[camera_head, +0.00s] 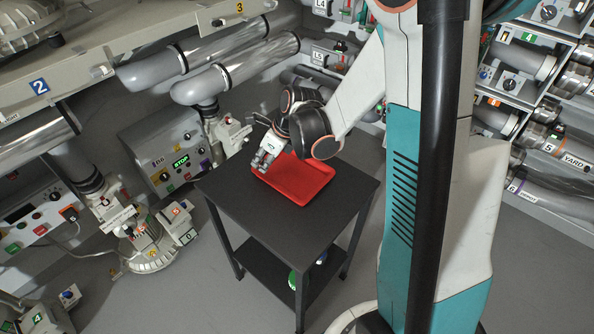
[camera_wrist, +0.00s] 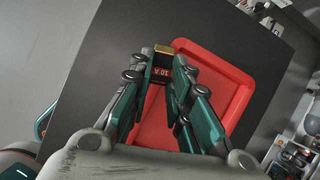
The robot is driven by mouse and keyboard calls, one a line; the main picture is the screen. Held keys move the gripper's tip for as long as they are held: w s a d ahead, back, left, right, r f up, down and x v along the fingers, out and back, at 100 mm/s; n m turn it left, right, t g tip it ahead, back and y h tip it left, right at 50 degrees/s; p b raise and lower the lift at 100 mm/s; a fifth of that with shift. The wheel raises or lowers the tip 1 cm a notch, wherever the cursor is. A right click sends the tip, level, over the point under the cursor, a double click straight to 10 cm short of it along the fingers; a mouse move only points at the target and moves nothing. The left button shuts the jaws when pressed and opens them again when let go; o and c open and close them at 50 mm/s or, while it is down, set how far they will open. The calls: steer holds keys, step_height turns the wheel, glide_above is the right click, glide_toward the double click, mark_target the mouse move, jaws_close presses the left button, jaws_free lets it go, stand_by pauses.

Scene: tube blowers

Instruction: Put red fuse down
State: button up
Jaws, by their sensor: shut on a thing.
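In the head view my gripper (camera_head: 264,160) is at the left edge of a red tray (camera_head: 305,183), pointing down. The fuse itself cannot be made out in the head view. In the wrist view the fuse overlaps the upper left part of the tray (camera_wrist: 230,75). I cannot tell whether the fuse touches the tray. The tray looks empty where it shows.
The tray lies on a dark table (camera_head: 250,221) with a lower shelf (camera_head: 275,275), where green and blue items sit. The table's front left top is bare. A control box (camera_head: 170,165) and silver tubes (camera_head: 235,75) stand behind and left. Tube racks line the right.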

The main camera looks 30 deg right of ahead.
steer(key=s+d+r+n+g+h+p, duration=0.2)
steer(key=d+r+n+g+h, duration=0.1)
steer(key=d+n+g+h, duration=0.3)
step_height(320, 180, up, 9)
steer(key=n+t+h+p, duration=0.2)
steer(key=n+h, duration=0.3)
steer(key=h, duration=0.1)
glide_above(296, 184)
step_height(296, 184, down, 20)
steer(key=b, duration=0.6)
steer(key=shift+r, duration=0.2)
steer(key=o, duration=0.9)
